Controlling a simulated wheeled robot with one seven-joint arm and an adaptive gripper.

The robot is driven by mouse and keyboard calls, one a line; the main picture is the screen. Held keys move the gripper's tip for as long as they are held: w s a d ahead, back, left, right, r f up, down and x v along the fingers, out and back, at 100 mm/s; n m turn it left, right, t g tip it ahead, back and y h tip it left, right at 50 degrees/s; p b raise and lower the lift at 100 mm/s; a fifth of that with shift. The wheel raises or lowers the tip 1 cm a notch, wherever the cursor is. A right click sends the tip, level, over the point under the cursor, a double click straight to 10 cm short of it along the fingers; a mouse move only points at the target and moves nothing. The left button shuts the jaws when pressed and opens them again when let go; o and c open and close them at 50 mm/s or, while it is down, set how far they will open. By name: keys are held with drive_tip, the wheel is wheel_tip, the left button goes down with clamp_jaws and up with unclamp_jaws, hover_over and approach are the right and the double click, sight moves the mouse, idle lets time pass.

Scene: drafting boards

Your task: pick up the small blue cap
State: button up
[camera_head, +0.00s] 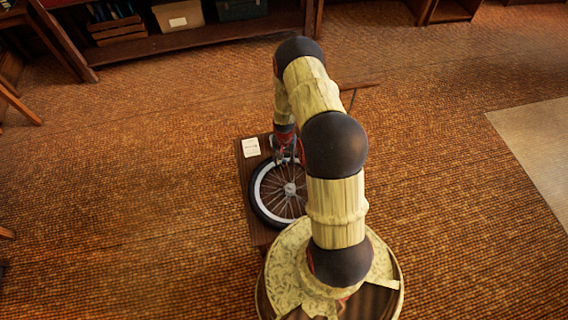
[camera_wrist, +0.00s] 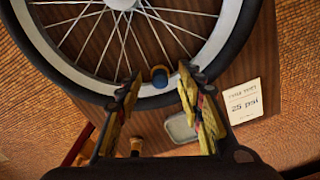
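The small blue cap (camera_wrist: 160,76) shows in the wrist view as a dark blue piece with a tan part above it, against the rim of a spoked bicycle wheel (camera_wrist: 215,55). I cannot tell whether it rests on the wheel or just inside it. My gripper (camera_wrist: 158,78) is open, one yellow finger on each side of the cap in the picture. Gaps show on both sides, so it holds nothing. In the head view my gripper (camera_head: 285,155) is over the wheel (camera_head: 262,204), partly behind my arm, and I cannot make out the cap there.
The wheel lies on a small dark wooden table (camera_head: 244,180). A white card (camera_wrist: 243,101) and a shallow grey tray (camera_wrist: 181,127) lie beside it. A small brown-topped item (camera_wrist: 136,146) is near my gripper's base. A shelf (camera_head: 190,40) stands at the back; woven floor around is open.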

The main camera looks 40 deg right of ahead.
drive_tip(key=c, duration=0.3)
drive_tip(key=c, duration=0.4)
drive_tip(key=shift+c, duration=0.3)
